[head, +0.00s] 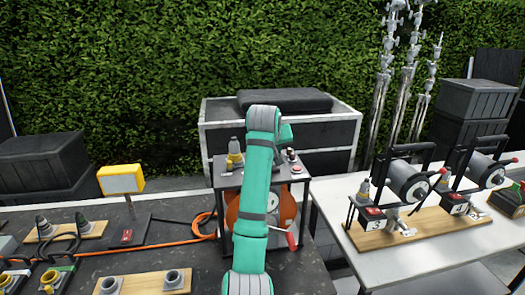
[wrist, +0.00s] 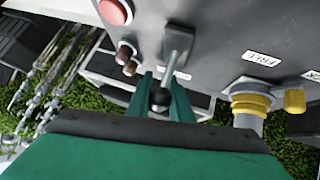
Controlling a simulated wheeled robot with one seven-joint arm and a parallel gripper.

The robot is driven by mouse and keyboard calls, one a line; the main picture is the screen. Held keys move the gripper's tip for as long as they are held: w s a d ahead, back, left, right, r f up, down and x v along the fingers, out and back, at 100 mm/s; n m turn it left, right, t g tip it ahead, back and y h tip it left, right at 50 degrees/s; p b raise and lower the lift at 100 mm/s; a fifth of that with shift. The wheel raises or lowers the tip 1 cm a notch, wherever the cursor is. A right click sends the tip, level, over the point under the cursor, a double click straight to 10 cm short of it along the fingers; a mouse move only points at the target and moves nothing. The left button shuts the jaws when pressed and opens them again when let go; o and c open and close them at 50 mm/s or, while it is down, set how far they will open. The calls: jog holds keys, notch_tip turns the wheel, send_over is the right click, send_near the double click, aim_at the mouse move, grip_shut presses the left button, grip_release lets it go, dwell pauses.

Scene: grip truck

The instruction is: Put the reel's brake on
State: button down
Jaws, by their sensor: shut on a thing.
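The reel (head: 232,214) is orange and sits in a dark frame under a grey top panel (head: 222,180), partly hidden behind my arm. In the wrist view a metal lever (wrist: 176,52) with a dark ball knob (wrist: 160,98) stands out from the panel. My gripper (wrist: 164,100) is shut on the knob, with one teal finger on each side. A white label reading FREE (wrist: 262,58) is right of the lever. A second label (wrist: 312,75) is cut off at the right edge. In the head view my arm hides the lever and fingertips.
A red button (wrist: 114,11) and two small dark knobs (wrist: 128,58) lie left of the lever. A yellow-ringed socket (wrist: 250,102) lies to its right. A white table (head: 440,250) with two winch-like units stands right. An orange cable (head: 150,248) crosses the dark bench.

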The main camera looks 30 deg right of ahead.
dwell(0.4)
jog(key=c, duration=1.6)
grip_release()
jog(key=v, duration=1)
jog(key=shift+s+a+r, duration=0.15)
jog(key=shift+a+r, duration=0.05)
jog(key=shift+r, duration=0.1)
jog(key=shift+a, duration=0.1)
